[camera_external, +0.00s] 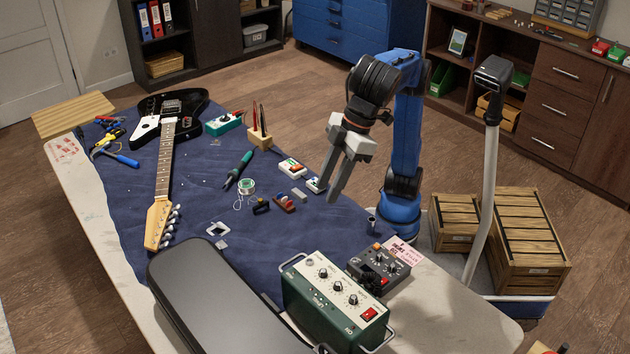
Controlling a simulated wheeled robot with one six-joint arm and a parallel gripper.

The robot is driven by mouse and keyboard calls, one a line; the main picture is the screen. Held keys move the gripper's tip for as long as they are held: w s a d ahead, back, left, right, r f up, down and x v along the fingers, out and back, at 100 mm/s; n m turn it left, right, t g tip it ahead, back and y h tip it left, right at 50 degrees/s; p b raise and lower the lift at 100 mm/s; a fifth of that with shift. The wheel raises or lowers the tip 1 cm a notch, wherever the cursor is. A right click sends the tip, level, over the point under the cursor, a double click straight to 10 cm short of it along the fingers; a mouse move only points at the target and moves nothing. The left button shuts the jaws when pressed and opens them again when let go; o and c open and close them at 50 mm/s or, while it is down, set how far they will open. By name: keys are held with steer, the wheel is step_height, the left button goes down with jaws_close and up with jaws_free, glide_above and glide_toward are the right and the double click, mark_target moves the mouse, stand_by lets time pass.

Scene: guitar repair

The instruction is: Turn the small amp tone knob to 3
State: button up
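The small amp (299,307) is a green box with a pale top panel, standing at the front of the table with a handle at each end. Several dark knobs with light caps sit in a row on its panel, among them a middle knob (337,286). A red switch (369,314) is at the right end of the row. The labels and pointer positions are too small to read, so I cannot tell which knob is tone. My gripper (328,193) points down above the blue mat, behind the amp and apart from it. Its fingers look spread, with nothing between them.
A dark pedal unit (381,268) stands close to the amp's right. A black case (215,295) lies to its left. Small parts, a soldering iron (239,169) and an electric guitar (166,157) lie on the blue mat (120,210). A grey post (484,190) rises at the right.

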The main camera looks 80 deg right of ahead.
glide_toward(324, 271)
steer(key=x, duration=0.7)
steer(key=shift+w+f, duration=0.1)
steer(key=shift+f, duration=0.2)
steer(key=shift+c, duration=0.6)
jaws_close()
